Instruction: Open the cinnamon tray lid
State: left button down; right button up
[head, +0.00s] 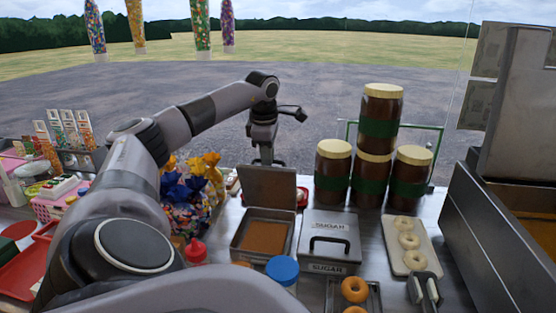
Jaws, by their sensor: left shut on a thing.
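The cinnamon tray (236,246) is a metal box on the counter, with brown powder (264,237) showing inside. Its lid (267,186) stands raised, roughly upright, at the tray's back edge, with its plain face toward me. My left gripper (266,160) points down from above at the far side of the raised lid. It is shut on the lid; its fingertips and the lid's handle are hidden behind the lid.
A shut sugar tray (330,235) with a black handle stands right beside the cinnamon tray. Brown jars (380,130) are stacked behind it. Doughnuts (408,241) lie on a tray to the right.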

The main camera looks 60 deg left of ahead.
pick_arm(q)
jog(key=w+a+f, duration=0.2)
jog(key=w+a, duration=0.3)
jog(key=a, duration=0.1)
dwell(0.5)
jog(key=shift+w+a, duration=0.1)
jog(key=shift+a, duration=0.05)
jog(key=c, duration=1.2)
grip_release()
jog(key=shift+f, duration=0.1)
jog(key=shift+o, duration=0.2)
jog(key=shift+w+a, duration=0.1)
jog(key=shift+a, duration=0.05)
